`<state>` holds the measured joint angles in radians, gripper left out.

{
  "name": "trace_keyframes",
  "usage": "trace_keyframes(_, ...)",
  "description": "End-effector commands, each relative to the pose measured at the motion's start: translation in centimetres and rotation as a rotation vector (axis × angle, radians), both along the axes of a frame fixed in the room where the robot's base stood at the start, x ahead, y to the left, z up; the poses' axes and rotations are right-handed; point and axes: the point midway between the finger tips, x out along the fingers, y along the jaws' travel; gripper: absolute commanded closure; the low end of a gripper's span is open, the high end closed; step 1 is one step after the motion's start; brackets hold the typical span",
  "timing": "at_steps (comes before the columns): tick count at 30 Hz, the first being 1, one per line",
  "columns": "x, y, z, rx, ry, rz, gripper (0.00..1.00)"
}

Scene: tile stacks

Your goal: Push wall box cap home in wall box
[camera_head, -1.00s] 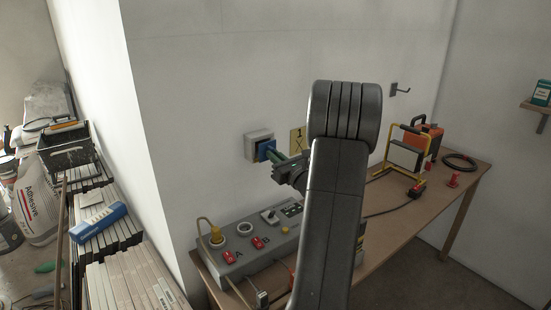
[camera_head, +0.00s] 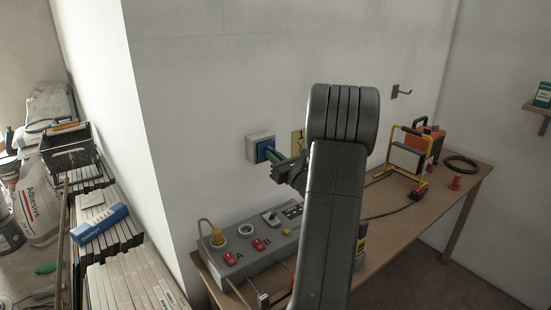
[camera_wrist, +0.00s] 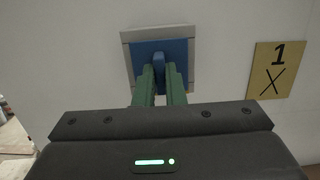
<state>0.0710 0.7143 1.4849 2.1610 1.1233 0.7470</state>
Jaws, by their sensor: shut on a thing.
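The wall box (camera_head: 251,148) is a light grey square frame on the white wall. It also shows at the top of the wrist view (camera_wrist: 127,49). The blue wall box cap (camera_head: 262,151) sits at the box's opening, inside the grey frame; in the wrist view the cap (camera_wrist: 184,50) has a raised blue grip in its middle. My gripper (camera_head: 272,157) reaches the cap from the right. Its green fingers (camera_wrist: 160,80) are shut on the cap's raised grip. How deep the cap sits cannot be told.
A yellow sign marked 1 and X (camera_wrist: 276,70) is on the wall right of the box. Below, a workbench (camera_head: 405,215) holds a grey control panel (camera_head: 236,262) with plugs and a yellow-framed work lamp (camera_head: 404,158). Tile stacks (camera_head: 128,280) stand at left.

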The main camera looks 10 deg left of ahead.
Motion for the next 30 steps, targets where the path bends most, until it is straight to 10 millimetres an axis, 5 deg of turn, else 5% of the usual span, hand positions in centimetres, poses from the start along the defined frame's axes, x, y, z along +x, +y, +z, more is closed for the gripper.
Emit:
trace_keyframes(21, 0.69, 0.76, 0.03, 0.001, 0.000, 0.001, 1.00)
trace_keyframes(22, 0.69, 0.76, 0.04, 0.001, -0.001, 0.001, 0.84)
trace_keyframes(25, 0.69, 0.76, 0.04, 0.001, -0.001, 0.000, 0.65)
trace_keyframes(30, 0.69, 0.75, 0.02, 0.001, -0.001, 0.000, 0.65)
